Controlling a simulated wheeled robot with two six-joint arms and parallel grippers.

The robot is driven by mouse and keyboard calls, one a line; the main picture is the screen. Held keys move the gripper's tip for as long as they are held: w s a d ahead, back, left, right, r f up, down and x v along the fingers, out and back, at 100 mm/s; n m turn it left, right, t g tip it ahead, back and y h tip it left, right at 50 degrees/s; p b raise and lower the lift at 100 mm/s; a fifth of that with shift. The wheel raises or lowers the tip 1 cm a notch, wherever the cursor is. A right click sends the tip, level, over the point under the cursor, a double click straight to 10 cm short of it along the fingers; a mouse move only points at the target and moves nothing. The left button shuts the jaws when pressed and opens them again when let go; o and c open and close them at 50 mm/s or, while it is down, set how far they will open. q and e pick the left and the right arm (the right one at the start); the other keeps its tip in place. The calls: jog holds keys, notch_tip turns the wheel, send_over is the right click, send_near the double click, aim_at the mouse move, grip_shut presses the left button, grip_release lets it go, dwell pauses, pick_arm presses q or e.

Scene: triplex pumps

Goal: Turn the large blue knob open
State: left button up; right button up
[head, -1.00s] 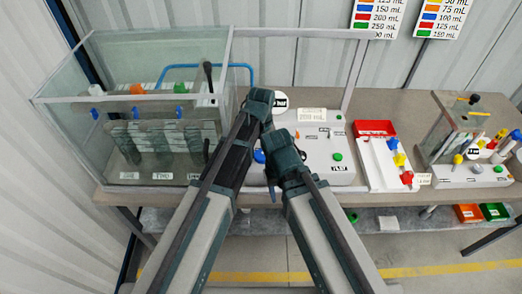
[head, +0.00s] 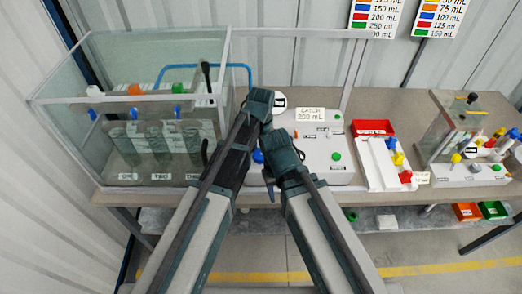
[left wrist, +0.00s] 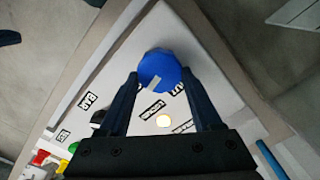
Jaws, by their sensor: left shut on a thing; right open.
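The large blue knob (left wrist: 160,66) sits near a corner of the white labelled panel, and a pale mark shows on its near side. My left gripper (left wrist: 160,80) is shut on the knob, with one finger on each side of it. In the head view only a small part of the blue knob (head: 258,156) shows between my arms. My left gripper (head: 259,105) points down there and its fingertips are hidden. My right gripper (head: 278,160) is to the right of the knob, beside the left arm; it is open and its fingers are mostly hidden.
The white panel (head: 320,165) carries labels and green buttons. A glass tank (head: 60,100) with several vessels stands to the left, with a blue pipe (head: 251,76) beside it. A red-ended tray (head: 375,128) and another small rig (head: 470,172) stand to the right on the bench.

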pick_arm(q)
jog(key=shift+m, duration=1.1)
jog(key=o, duration=1.4)
jog(key=shift+r, duration=0.15)
notch_tip(320, 180, up, 14)
jog(key=p, duration=1.4)
jog(key=shift+f, duration=0.2)
